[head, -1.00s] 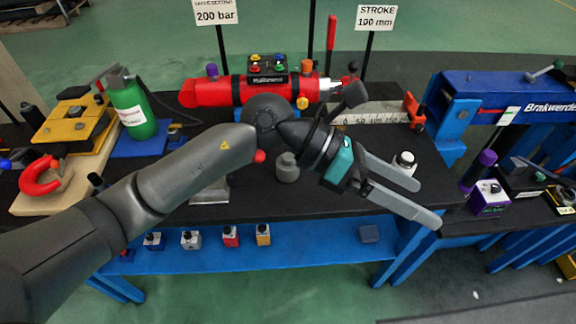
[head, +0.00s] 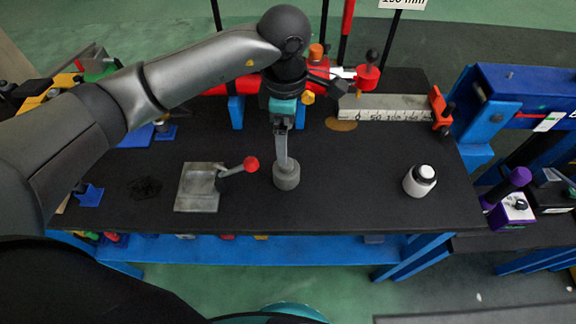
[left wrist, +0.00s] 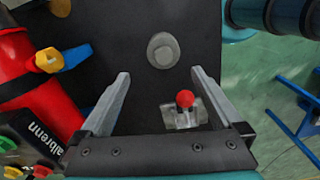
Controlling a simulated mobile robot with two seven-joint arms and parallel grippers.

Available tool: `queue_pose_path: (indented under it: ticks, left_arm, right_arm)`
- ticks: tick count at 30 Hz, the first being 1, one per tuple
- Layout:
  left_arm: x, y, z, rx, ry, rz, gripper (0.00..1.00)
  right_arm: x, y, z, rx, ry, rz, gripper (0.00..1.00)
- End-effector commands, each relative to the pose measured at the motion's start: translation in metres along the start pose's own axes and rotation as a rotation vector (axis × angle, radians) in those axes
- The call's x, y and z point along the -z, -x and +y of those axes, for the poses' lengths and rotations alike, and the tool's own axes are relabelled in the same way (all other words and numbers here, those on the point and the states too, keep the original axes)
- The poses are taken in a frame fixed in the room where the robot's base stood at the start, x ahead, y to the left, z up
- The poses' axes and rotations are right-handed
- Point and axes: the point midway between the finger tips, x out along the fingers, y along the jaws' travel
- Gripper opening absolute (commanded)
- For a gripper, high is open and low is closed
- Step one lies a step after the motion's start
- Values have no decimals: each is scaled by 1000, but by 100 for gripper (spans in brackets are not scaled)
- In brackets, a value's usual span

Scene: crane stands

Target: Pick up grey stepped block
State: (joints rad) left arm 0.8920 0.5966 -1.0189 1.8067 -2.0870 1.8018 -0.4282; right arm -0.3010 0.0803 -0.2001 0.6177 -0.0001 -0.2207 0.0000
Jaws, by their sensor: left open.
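The grey stepped block (head: 287,177), a round piece with a narrower top, stands upright on the black tabletop (head: 340,205). In the left wrist view the block (left wrist: 163,50) shows from above, just beyond the fingertips and roughly centred between them. My left gripper (head: 284,158) points down over the block, with its fingers seen edge-on in the head view. In the left wrist view the gripper (left wrist: 161,73) is open with nothing between its fingers. I cannot tell the exact height of the tips above the block. My right gripper is not in view.
A grey metal fixture (head: 199,188) with a red-knobbed lever (head: 250,164) stands left of the block. A white-and-black capped piece (head: 419,181) stands to the right. A scale bar (head: 385,107) and red cylinder (left wrist: 38,107) lie behind.

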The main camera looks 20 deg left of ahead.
Motion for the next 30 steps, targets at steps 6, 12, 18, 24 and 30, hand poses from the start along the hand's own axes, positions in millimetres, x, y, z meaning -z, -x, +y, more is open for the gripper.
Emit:
queue_pose_path:
  ticks: [6, 12, 18, 24, 30]
  left_arm:
    - [-1, -47, -1, 3, 0, -1, 100]
    - [-1, -65, -1, 0, 0, -3, 100]
    - [-1, -78, -3, 2, -1, -2, 100]
    - [-2, -108, -6, 3, 0, -3, 100]
    - [-1, -118, -6, 0, -1, -3, 100]
  right_arm:
    - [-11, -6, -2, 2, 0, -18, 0]
    - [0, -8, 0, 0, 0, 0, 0]
    - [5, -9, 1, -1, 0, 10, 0]
    - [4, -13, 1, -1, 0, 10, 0]
    - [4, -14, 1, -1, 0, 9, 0]
